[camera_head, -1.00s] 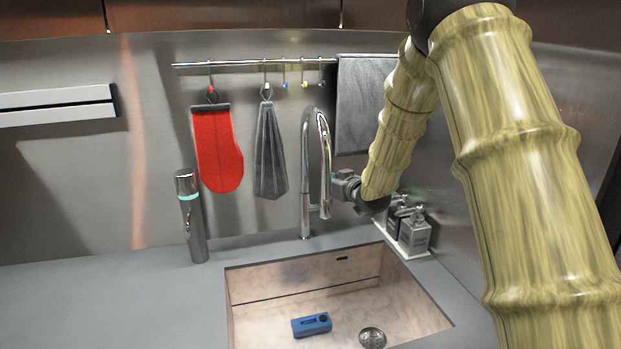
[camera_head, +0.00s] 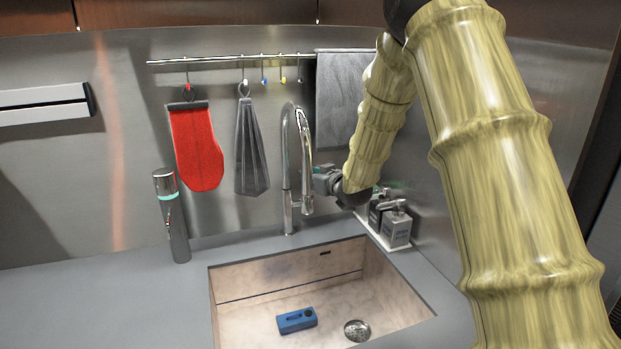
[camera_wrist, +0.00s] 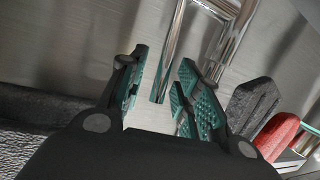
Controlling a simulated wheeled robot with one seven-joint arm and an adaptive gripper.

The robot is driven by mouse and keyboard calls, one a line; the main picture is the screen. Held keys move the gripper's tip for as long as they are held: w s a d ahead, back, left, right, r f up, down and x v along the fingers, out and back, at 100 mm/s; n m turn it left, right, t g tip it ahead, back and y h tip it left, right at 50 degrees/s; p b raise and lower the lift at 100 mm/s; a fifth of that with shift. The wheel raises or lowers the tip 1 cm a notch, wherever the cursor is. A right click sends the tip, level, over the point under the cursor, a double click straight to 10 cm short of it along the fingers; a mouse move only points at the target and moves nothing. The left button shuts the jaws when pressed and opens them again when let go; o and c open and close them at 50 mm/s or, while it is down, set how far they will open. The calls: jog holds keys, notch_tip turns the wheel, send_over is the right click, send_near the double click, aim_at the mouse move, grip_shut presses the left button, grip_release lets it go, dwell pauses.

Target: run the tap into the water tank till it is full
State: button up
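The chrome tap (camera_head: 288,165) stands behind the sink with its spout arched over toward the basin. No water shows at the spout. A small blue box with dark openings (camera_head: 297,320), possibly the water tank, lies on the sink floor left of the drain. My gripper (camera_head: 318,178) is just right of the tap, at the height of its lower spout. In the wrist view my gripper (camera_wrist: 162,88) is open, its teal-padded fingers apart. A thin chrome bar (camera_wrist: 168,62), apparently the tap lever, reaches between the fingers. I cannot tell whether they touch it.
The sink (camera_head: 228,283) is otherwise empty apart from its drain (camera_head: 357,330). Soap dispensers (camera_head: 396,225) stand on a tray below my wrist. A steel flask (camera_head: 171,215) stands left. A red mitt (camera_head: 196,147) and grey cloth (camera_head: 250,150) hang from a rail.

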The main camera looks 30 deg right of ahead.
jog(key=v, duration=1.1)
jog(key=shift+s, duration=0.2)
